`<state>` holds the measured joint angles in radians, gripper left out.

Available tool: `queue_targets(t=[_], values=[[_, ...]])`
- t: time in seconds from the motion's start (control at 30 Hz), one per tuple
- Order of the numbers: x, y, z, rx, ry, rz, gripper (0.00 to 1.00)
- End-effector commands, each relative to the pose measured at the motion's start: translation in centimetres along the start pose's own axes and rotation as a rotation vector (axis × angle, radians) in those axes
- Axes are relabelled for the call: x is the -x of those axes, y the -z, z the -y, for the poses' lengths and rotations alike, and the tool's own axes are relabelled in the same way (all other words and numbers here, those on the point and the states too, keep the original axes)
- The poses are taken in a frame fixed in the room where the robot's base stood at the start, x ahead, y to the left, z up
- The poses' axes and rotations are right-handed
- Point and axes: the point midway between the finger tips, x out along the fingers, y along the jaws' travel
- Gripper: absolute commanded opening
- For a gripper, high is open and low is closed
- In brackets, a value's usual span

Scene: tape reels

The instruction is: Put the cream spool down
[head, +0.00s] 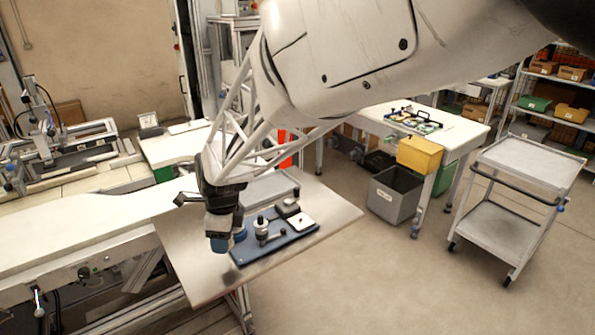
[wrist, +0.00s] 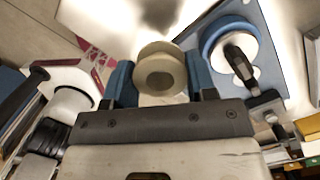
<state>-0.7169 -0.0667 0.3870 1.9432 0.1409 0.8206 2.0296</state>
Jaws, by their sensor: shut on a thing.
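The cream spool (wrist: 160,73) is between the two blue fingers of my gripper (wrist: 160,82), one finger on each side of it, in the wrist view. My gripper is shut on it. In the head view my gripper (head: 220,242) points down beside the left end of a blue board (head: 270,249) on the table (head: 190,265). The spool cannot be made out there. The wrist view does not clearly show whether the spool touches the surface below.
A blue-rimmed white reel (wrist: 232,50) with a dark knob lies on the board, right of the spool in the wrist view. A black block (head: 288,208) and a white-topped block (head: 300,222) stand on the board. Bare tabletop lies in front and right.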

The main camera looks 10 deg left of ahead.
Motion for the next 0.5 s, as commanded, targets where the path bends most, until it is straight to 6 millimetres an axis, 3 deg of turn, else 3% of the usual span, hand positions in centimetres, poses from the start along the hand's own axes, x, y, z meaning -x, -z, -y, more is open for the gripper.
queue_targets(t=[0.5], values=[[4.8, 9.6, -1.4, -0.204, 0.026, 0.001, 0.29]])
